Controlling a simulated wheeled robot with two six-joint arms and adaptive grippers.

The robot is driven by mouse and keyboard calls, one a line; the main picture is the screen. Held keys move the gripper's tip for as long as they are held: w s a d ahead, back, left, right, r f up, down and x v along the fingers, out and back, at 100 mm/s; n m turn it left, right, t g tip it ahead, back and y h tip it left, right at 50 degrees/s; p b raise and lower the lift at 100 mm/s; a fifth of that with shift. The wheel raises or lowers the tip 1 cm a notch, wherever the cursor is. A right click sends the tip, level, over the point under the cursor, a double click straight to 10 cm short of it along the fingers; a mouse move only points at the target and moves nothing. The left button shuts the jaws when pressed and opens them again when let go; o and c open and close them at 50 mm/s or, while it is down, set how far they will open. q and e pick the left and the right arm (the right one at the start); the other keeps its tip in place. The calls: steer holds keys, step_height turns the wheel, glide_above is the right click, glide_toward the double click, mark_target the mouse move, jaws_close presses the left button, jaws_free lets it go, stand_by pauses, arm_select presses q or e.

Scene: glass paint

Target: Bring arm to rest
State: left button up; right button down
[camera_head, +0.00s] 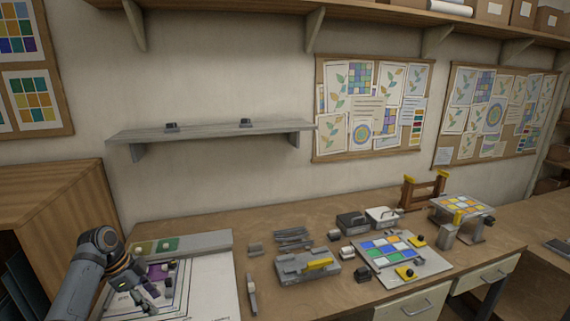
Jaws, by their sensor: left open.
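My left arm comes in at the lower left of the head view. Its gripper (143,301) points down and to the right, open, over or near a white sheet (210,290) with nested outlines and a purple patch. I see nothing held between its fingers. The exact gap between the fingertips and the sheet is hard to tell. My right gripper and arm are not in the head view.
The workbench (290,215) holds a grey tool block with a yellow handle (319,264), a coloured tile panel (388,248) and a raised tile stand (462,204). A wooden cabinet (60,204) stands at the left. A wall shelf (215,131) hangs above.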

arm_select(q)
steer(key=s+d+f+n+y, duration=0.3)
steer(key=s+d+f+n, duration=0.2)
steer(key=s+d+f, duration=0.6)
steer(key=s+d+r+n+t+y, duration=0.1)
steer(key=s+r+n+t, duration=0.15)
steer(key=s+n, duration=0.9)
steer(key=s+a+f+m+g+b, duration=0.1)
steer(key=s+f, duration=0.1)
steer(key=f, duration=1.1)
steer(key=s+a+f+m+b, duration=0.1)
steer(key=s+f+m, duration=0.1)
steer(key=f, duration=1.1)
steer(key=s+a+f+g+b, duration=0.1)
steer(key=s+f, duration=1.9)
steer(key=shift+a+f, duration=0.3)
steer(key=shift+f, duration=0.05)
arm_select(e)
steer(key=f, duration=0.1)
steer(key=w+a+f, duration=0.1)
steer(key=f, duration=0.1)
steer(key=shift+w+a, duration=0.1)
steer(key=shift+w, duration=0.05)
